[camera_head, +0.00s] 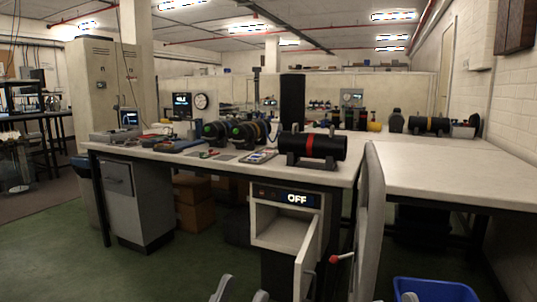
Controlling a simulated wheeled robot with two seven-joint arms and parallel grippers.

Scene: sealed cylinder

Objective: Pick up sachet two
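I cannot make out any sachet for certain. A small flat tray-like item (258,156) with coloured pieces lies on the white bench (130,153), beside a dark flat patch with small red items (208,153); they are too small to read. My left gripper (241,293) shows only as grey tips at the bottom edge, apart from each other, with nothing seen between them. It is low in front of the bench, far from the items on top. A small grey tip at the bottom right (408,297) may be my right gripper; the rest is out of frame.
A black cylinder with a red band (322,146) rests on a stand on the bench. A blue bin (435,290) stands at lower right. The right-hand bench (450,175) is mostly clear in front.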

